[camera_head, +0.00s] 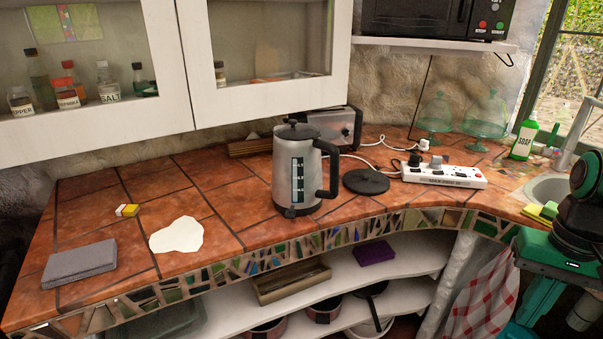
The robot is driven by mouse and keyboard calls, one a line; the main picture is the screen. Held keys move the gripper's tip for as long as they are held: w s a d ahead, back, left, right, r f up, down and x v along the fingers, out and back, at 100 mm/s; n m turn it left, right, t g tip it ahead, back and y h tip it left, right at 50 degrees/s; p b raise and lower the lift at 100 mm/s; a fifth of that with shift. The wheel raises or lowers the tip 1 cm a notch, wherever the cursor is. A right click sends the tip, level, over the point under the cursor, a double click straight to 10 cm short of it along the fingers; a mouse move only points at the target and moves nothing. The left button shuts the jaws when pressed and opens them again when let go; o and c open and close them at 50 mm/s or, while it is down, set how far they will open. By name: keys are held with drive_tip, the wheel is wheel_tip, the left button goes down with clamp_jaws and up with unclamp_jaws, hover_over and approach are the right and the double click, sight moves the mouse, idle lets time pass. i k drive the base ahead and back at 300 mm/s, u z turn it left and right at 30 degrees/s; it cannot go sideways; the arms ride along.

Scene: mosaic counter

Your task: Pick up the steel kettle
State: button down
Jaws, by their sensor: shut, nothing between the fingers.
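The steel kettle (284,172) stands upright on the tiled counter near its front edge, at the middle of the head view. It has a black lid, a black handle on its right side and a dark level window marked with white. No gripper touches it. A black and teal part of my own body shows at the right edge, well apart from the kettle. My gripper's fingers do not show in this view.
A round black base (366,181) and a white power strip (444,174) lie right of the kettle. A toaster (338,127) stands behind it. A white cabinet (160,65) overhangs the counter's back. Left lie a white patch (177,236) and a grey block (79,262).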

sight(296, 175)
drive_tip(key=z, duration=0.85)
drive_tip(key=k, duration=0.7)
drive_tip(key=u, duration=0.65)
drive_tip(key=i, duration=1)
drive_tip(key=z, duration=0.05)
